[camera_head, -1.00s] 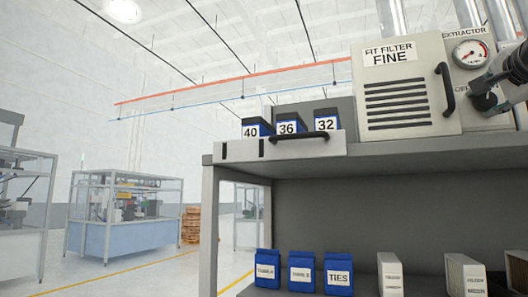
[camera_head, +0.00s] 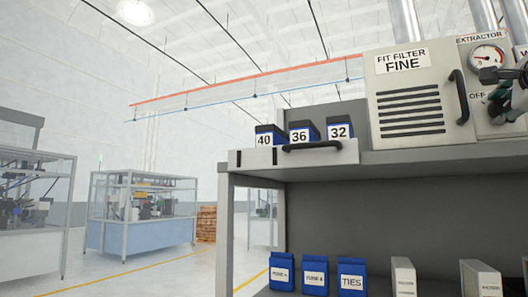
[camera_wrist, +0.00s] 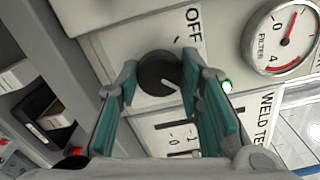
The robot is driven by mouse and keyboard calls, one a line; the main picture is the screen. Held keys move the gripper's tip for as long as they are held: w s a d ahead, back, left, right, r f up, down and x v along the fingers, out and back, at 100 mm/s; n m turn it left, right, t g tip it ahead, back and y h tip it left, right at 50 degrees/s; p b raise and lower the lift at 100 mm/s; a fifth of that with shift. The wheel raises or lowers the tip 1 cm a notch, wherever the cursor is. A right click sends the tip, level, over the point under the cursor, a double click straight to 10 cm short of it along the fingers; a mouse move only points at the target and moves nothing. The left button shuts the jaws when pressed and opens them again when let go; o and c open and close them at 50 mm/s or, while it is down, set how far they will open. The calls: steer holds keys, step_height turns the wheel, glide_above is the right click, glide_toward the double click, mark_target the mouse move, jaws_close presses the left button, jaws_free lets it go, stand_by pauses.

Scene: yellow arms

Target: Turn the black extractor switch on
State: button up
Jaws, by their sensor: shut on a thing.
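The black extractor switch (camera_wrist: 155,68) is a round knob with a pale pointer line, on a light panel beside the OFF label. In the wrist view my gripper (camera_wrist: 161,84) has its teal-padded fingers on either side of the knob, shut on it. The pointer line slants toward the right finger. In the head view my gripper (camera_head: 503,98) is at the right edge, below the EXTRACTOR gauge (camera_head: 487,57), and largely hides the knob.
The FIT FILTER FINE cover (camera_head: 412,97) with a black handle is left of the switch. Blue and white boxes stand on the shelf below.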

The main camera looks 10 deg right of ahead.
steer(key=shift+f, duration=0.1)
steer(key=o, duration=1.2)
steer(key=shift+c, duration=0.2)
steer(key=v, duration=1.2)
steer(key=shift+s+d, duration=0.1)
